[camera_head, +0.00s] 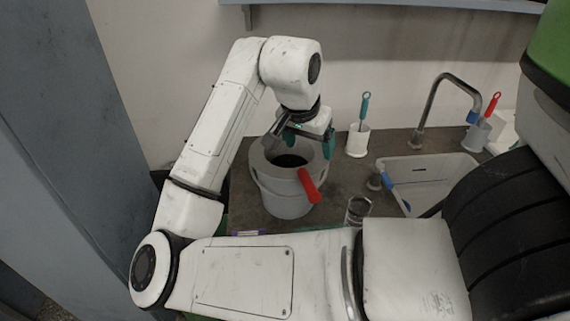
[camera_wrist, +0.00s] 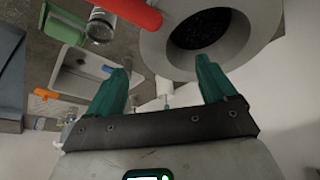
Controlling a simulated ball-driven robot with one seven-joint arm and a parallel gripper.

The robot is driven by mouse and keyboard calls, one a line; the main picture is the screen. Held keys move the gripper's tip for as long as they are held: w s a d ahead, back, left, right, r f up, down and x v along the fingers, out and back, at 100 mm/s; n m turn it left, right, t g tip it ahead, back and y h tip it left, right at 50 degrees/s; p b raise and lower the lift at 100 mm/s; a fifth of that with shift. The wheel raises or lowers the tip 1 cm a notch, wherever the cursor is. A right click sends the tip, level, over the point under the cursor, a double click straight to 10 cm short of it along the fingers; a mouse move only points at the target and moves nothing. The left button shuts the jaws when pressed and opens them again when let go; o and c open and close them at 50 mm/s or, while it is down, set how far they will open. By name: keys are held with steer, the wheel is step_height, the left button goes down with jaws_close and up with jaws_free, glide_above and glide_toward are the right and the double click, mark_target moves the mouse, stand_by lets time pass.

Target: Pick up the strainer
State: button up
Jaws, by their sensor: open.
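The strainer appears as a red handle (camera_head: 309,186) sticking out over the front right rim of a grey-white pot (camera_head: 283,203). A dark round area (camera_head: 291,160) shows inside the rim; I cannot tell whether it is the strainer's mesh or the pot's inside. In the wrist view the red handle (camera_wrist: 138,13) is at the top, beside the pale ring and its dark centre (camera_wrist: 200,28). My gripper (camera_head: 305,147) is above the pot's back right side, with teal fingers apart. In the wrist view my gripper (camera_wrist: 161,72) has nothing between its fingers.
A white cup with a teal-handled brush (camera_head: 359,138) stands right of the pot. A sink (camera_head: 430,165) with a tall tap (camera_head: 430,108) is further right. A clear glass (camera_head: 358,209) stands in front right of the pot. Another brush cup (camera_head: 481,133) stands behind the sink.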

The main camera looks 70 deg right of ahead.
mark_target(314, 164)
steer(key=x, duration=0.3)
steer(key=shift+d+f, duration=0.2)
steer(key=shift+f, duration=0.15)
steer(key=shift+x, duration=2.85)
steer(key=shift+s+a, duration=0.15)
steer(key=shift+s, duration=0.05)
steer(key=shift+c, duration=0.3)
steer(key=c, duration=1.2)
